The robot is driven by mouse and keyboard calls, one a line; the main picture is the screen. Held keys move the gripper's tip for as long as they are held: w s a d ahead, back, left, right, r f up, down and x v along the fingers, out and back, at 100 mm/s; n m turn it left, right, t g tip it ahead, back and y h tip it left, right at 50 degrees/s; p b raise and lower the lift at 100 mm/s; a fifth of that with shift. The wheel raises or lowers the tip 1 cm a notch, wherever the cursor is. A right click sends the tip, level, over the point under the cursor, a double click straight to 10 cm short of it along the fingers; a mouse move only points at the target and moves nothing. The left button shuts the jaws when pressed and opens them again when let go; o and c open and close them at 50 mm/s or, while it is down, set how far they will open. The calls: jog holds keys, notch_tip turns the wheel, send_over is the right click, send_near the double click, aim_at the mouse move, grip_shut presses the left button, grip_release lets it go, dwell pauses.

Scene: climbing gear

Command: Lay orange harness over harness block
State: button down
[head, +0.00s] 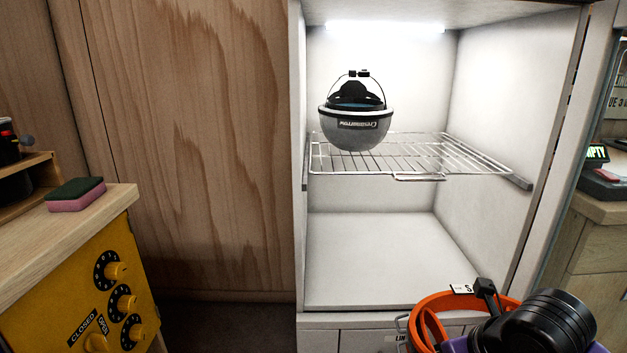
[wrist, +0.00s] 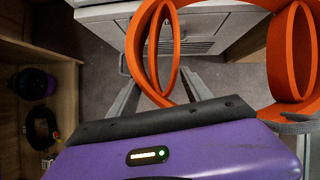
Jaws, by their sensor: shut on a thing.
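The orange harness (head: 428,312) shows at the bottom right of the head view, in front of the open cabinet, with a small white tag marked S. In the wrist view its wide orange loops (wrist: 146,50) hang at and beyond my gripper (wrist: 162,92). The grey fingers are shut on part of the harness; the exact grip spot is hard to make out. My black and purple wrist covers part of the harness in the head view. I cannot make out a harness block in either view.
The open lit cabinet (head: 380,258) has a wire shelf (head: 420,155) bearing a grey helmet (head: 357,125); its floor is bare. A wooden bench (head: 60,230) at left holds a sponge (head: 76,194) and has a yellow dial panel (head: 95,300). Another counter stands at right.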

notch_tip(320, 180, up, 26)
jog(key=p, duration=2.6)
jog(key=s+d+f+m+g+h, duration=0.2)
jog(key=f+m+g+h, duration=0.3)
jog(key=m, duration=0.8)
jog(key=s+d+f+m+g+h, duration=0.15)
jog(key=f+m+g, duration=0.4)
jog(key=m, duration=0.75)
jog(key=s+a+f+m+g+y, duration=0.1)
jog(key=s+a+f+m+y, duration=0.4)
jog(key=f+m, duration=0.5)
jog(key=shift+s+a+f+m+b, duration=0.35)
jog(key=shift+s+a+m, duration=0.55)
jog(key=shift+a+m, duration=0.15)
